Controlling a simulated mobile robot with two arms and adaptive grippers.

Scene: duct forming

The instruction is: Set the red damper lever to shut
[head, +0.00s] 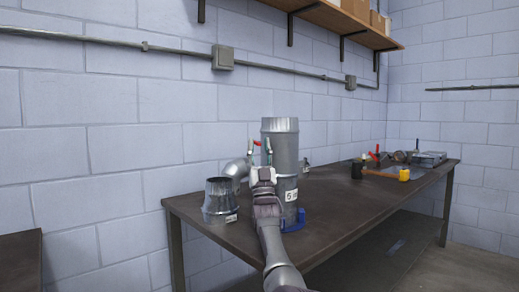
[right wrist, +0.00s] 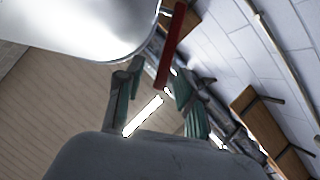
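A tall grey metal duct (head: 281,140) stands upright on the dark workbench. The red damper lever shows as a small red spot (head: 257,143) at the duct's left side; in the right wrist view it is a long red bar (right wrist: 172,45). My right gripper (head: 260,150) is raised in front of the duct's left side with its fingers pointing up. In the right wrist view its fingers (right wrist: 157,76) stand apart, with the lever's lower end between or just beyond their tips. I cannot tell whether either finger touches it. My left gripper is out of view.
A flared duct piece (head: 219,203) and an elbow (head: 237,169) stand left of the duct. A blue clamp (head: 293,222) sits at the bench's (head: 336,220) front edge. A mallet (head: 357,168) and other tools lie right. The bench between is mostly clear.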

